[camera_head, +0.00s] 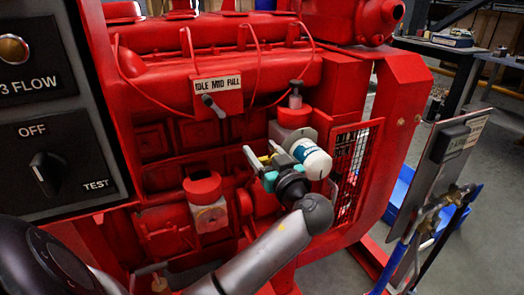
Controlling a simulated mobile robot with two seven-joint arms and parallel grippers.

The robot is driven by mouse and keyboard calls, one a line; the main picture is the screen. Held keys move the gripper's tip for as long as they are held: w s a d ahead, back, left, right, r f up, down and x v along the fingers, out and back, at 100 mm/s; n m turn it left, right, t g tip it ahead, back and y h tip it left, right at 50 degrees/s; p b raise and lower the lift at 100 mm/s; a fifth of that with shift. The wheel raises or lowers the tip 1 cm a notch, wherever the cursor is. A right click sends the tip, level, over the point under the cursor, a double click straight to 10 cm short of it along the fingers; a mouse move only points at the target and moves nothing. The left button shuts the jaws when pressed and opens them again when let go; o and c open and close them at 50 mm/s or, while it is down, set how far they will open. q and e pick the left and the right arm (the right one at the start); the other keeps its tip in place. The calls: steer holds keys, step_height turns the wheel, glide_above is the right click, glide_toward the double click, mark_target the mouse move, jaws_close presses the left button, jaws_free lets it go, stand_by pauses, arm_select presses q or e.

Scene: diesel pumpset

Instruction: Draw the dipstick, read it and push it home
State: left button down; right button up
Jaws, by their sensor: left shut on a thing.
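The red diesel engine (160,65) fills the middle of the head view. My left gripper (261,155) is in front of the engine's side, right of centre. Its grey fingers are shut on a small yellow piece, which I take to be the dipstick's handle (265,159). Most of the dipstick is hidden by the gripper and I cannot tell how far it is out. No reading marks show. My right gripper is not in view.
A white cylinder (316,163) is close beside the gripper. A lever with an IDLE MID FULL plate (218,84) is above it. A red-capped neck (203,188) is to the left. A control panel (50,160) stands at the left, a mesh guard (358,160) at the right.

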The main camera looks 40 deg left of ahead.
arm_select(q)
steer(key=shift+c, duration=0.4)
jaws_free()
steer(key=shift+d, duration=0.1)
steer(key=shift+s+d, duration=0.15)
steer(key=shift+d, duration=0.05)
steer(key=p+v, duration=0.1)
steer(key=v, duration=1.3)
steer(key=shift+s+d+p, duration=0.2)
steer(key=shift+d+p, duration=0.05)
steer(key=shift+p, duration=0.1)
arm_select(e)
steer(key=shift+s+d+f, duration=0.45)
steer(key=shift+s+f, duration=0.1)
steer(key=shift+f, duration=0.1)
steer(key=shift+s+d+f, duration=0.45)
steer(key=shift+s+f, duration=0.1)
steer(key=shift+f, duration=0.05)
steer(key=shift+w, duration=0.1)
